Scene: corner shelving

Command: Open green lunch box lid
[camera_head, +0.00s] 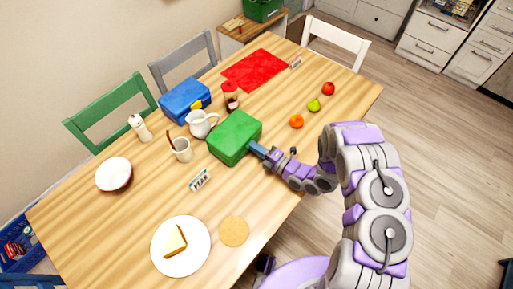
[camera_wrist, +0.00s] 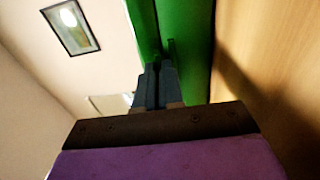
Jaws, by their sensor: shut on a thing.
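The green lunch box (camera_head: 234,137) sits on the wooden table, its lid appearing down in the head view. My gripper (camera_head: 256,149) reaches the box's right side from the table's near edge. In the wrist view my gripper (camera_wrist: 156,82) has its fingers close together at the green lunch box (camera_wrist: 195,55), shut on a small part at its side. The fingers hide most of the part they hold. A dark seam runs along the box beside the fingertips.
A blue box (camera_head: 184,100), a white pitcher (camera_head: 203,124) and a mug (camera_head: 182,150) stand left of the green box. A plate (camera_head: 181,262) with food lies in front.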

